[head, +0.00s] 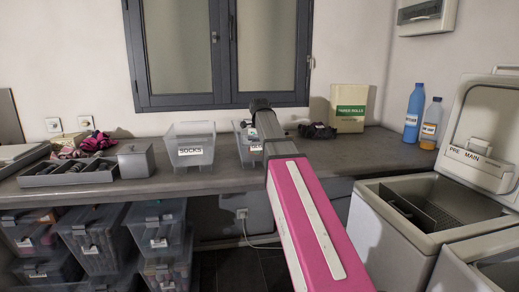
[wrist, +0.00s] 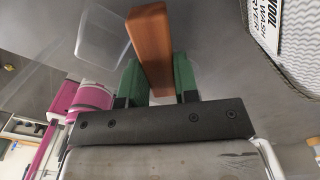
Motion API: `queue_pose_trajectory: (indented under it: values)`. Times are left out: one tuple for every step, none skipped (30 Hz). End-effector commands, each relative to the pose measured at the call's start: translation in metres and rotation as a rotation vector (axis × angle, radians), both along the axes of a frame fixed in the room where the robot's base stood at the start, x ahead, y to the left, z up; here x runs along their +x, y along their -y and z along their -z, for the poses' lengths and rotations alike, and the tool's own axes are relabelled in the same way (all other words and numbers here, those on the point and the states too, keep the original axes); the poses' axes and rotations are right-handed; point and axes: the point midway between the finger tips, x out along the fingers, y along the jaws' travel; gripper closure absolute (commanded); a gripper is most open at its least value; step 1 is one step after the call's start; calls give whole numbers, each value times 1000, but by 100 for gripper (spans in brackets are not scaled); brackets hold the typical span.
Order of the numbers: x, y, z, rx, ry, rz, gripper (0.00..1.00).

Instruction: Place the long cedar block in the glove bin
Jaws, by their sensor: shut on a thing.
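The long cedar block (wrist: 150,35) is a reddish-brown bar in the wrist view. My gripper (wrist: 157,77) has its green fingers shut on the block's sides, and the block sticks out beyond them. In the head view my pink arm hides the gripper and the block. A clear bin labelled SOCKS (head: 190,155) stands on the counter left of my arm. A second clear bin (head: 243,148) stands beside it, partly hidden by my arm; its label is cut off, so I cannot tell whether it is the glove bin. A clear container (wrist: 104,38) lies left of the block in the wrist view.
A grey tray (head: 70,177) and a small grey box (head: 135,160) are at the counter's left. A paper box (head: 348,108) and two bottles (head: 413,112) stand right. An open toploader (head: 405,250) is at right. A mesh bag (wrist: 285,40) is near the gripper.

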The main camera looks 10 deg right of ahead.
Motion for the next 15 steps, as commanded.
queue_pose_trajectory:
  values:
    - [0,0,2,0,0,0,94]
    - [0,0,2,0,0,0,68]
    - [0,0,2,0,0,0,55]
    - [0,0,2,0,0,0,46]
    - [0,0,2,0,0,0,46]
    - [0,0,2,0,0,0,46]
    - [0,0,2,0,0,0,46]
    - [0,0,2,0,0,0,46]
    - [0,0,2,0,0,0,46]
    - [0,0,2,0,0,0,46]
    - [0,0,2,0,0,0,46]
    - [0,0,1,0,0,0,46]
    - [0,0,1,0,0,0,46]
    - [0,0,0,0,0,0,46]
    - [0,0,-2,0,0,0,46]
